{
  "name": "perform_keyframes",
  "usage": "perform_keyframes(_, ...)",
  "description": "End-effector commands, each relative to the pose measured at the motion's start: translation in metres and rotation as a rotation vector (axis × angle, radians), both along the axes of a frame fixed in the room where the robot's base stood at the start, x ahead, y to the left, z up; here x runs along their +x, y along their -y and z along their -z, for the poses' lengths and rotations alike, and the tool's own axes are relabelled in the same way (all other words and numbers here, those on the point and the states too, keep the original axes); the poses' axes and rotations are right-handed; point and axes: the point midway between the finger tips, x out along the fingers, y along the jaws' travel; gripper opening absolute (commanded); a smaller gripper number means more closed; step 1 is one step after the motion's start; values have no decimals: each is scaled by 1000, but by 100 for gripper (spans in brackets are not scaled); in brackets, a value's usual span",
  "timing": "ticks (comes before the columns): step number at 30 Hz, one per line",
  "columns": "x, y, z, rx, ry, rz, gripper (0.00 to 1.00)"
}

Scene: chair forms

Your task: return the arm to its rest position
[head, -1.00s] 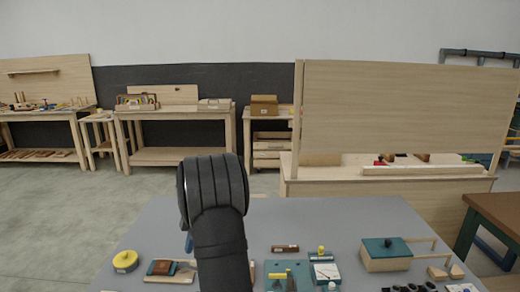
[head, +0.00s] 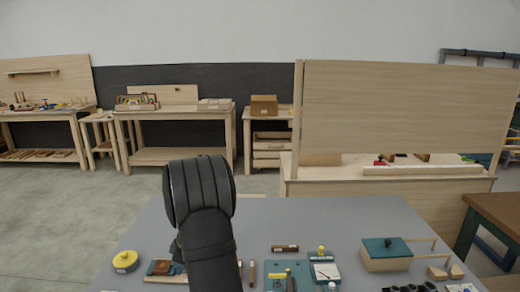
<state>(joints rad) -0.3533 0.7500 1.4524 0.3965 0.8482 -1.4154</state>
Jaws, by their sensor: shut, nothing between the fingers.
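My dark, ribbed arm (head: 203,215) rises from the bottom edge of the head view, left of centre, over the grey table (head: 300,222). Its upper bend stands in front of the table's far edge. My gripper's fingers cannot be made out; the arm hides whatever lies behind it. A small dark part of the arm shows at its lower left, above the table objects.
Left of the arm are a yellow round-lidded piece (head: 125,260) and a brown block (head: 162,267). Right of it are a teal board (head: 283,272), a dark brown bar (head: 285,248) and a teal-lidded wooden box (head: 386,252). The table's back middle is clear.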

Motion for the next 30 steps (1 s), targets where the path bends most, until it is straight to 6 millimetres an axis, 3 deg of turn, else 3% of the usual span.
perform_keyframes(7,-6,-5,8,16,2,213,0)
perform_keyframes(26,-4,-30,8,14,5,574,0)
perform_keyframes(30,13,-52,9,16,5,576,0)
